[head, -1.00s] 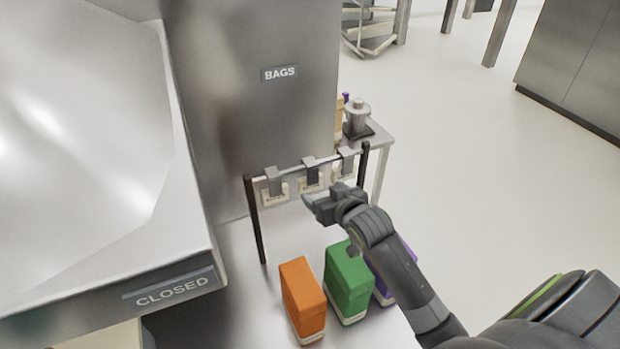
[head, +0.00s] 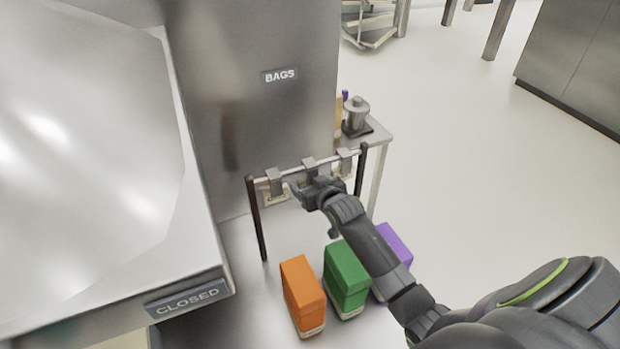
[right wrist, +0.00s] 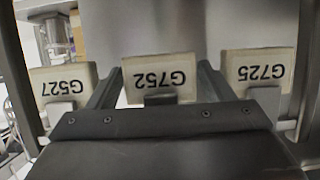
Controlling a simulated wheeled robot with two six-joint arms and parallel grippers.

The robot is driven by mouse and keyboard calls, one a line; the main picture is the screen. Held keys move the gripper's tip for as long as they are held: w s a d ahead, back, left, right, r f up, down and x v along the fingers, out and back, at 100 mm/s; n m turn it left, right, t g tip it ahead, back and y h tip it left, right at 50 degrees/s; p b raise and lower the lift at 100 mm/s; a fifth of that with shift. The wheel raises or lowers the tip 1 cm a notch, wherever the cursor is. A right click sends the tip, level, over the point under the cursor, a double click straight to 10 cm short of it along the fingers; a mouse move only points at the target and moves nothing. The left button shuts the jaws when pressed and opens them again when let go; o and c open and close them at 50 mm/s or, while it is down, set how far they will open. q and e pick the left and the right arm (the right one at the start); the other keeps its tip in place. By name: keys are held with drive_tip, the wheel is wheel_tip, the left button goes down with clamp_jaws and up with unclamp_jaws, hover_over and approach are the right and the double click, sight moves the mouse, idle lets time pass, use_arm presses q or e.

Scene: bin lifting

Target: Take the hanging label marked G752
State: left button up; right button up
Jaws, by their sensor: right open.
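In the right wrist view the label marked G752 (right wrist: 158,72) hangs in the middle, upside down in the picture. The label G527 (right wrist: 62,85) hangs to its left and G725 (right wrist: 262,70) to its right. My right gripper (right wrist: 160,90) is open, one finger on each side of the G752 label. In the head view my right gripper (head: 302,190) is in front of the middle of the rack (head: 290,172) and covers the middle label. The leftmost label (head: 275,199) shows partly. My left gripper is not in view.
Orange (head: 302,292), green (head: 347,277) and purple (head: 396,247) boxes stand below the rack. A steel panel marked BAGS (head: 280,75) rises behind it. A large bin marked CLOSED (head: 187,298) is at the left.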

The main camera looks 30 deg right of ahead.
drive_tip(key=shift+w+f, duration=0.2)
drive_tip(key=shift+w, duration=0.15)
drive_tip(key=shift+c, duration=0.3)
drive_tip(key=c, duration=0.6)
drive_tip(key=shift+r, duration=0.2)
drive_tip(key=shift+r+b, duration=0.45)
drive_tip(key=shift+b, duration=0.05)
drive_tip(key=s+b, duration=0.1)
drive_tip(key=s, duration=0.5)
drive_tip(key=s+b, duration=0.2)
drive_tip(key=s, duration=0.3)
drive_tip(key=s+b, duration=0.1)
drive_tip(key=s, duration=0.5)
drive_tip(key=shift+s+a+r+b, duration=0.1)
drive_tip(key=shift+s+a+b, duration=0.25)
drive_tip(key=shift+b, duration=0.05)
drive_tip(key=shift+s+r, duration=0.2)
drive_tip(key=shift+r+p, duration=0.25)
drive_tip(key=shift+p, duration=0.4)
